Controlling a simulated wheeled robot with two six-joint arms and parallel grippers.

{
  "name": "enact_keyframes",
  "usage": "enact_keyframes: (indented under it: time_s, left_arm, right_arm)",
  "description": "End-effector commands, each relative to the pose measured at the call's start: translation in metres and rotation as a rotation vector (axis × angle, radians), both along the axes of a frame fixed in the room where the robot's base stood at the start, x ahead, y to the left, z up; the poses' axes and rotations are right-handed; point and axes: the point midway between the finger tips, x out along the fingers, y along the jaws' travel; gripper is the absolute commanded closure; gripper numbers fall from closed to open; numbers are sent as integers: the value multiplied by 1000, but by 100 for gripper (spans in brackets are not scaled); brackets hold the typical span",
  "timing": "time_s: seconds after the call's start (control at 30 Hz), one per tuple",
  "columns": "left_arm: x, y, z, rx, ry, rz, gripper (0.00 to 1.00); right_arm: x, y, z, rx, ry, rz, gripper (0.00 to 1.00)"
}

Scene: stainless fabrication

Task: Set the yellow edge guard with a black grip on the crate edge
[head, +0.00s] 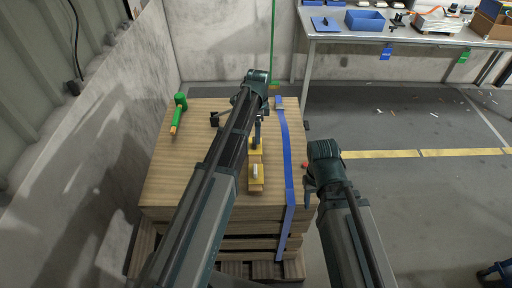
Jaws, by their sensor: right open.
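The wooden crate (190,160) stands in front of me. Two yellow guards lie in a row on its top. The far yellow guard (256,155) is under my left gripper (257,143), which points down over it; dark parts overlap there, so I cannot tell its grip from my fingers or whether they hold it. The near yellow guard (257,181) has a pale grip. My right gripper (309,193) is open, pointing down beside the crate's right edge, apart from the guards.
A blue strap (287,150) runs over the crate's right side. A green tool (180,112) and a small black object (214,118) lie on the left part. A small red object (304,165) is at the right edge. A workbench (335,35) stands behind; the right floor is mostly clear.

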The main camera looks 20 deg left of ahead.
Motion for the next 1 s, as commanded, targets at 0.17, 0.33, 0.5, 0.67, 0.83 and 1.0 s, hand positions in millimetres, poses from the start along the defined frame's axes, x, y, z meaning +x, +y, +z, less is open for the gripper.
enact_keyframes:
  time_s: [0.17, 0.33, 0.5, 0.67, 0.83, 1.0]
  left_arm:
    - [-2, 3, -20, 0, 0, 0, 5]
    - [-4, 5, -43, 0, 0, 0, 5]
    - [-4, 5, -52, 0, 0, 0, 5]
    - [-4, 5, -49, 0, 0, 0, 5]
    - [-3, 5, -49, 0, 0, 0, 27]
    - [-3, 5, -49, 0, 0, 0, 57]
  right_arm:
    - [0, 0, -20, 0, 0, 0, 50]
    - [0, 0, -43, 0, 0, 0, 50]
    - [0, 0, -52, 0, 0, 0, 50]
    - [0, 0, -50, 0, 0, 0, 50]
    - [0, 0, -49, 0, 0, 0, 50]
    - [0, 0, -50, 0, 0, 0, 50]
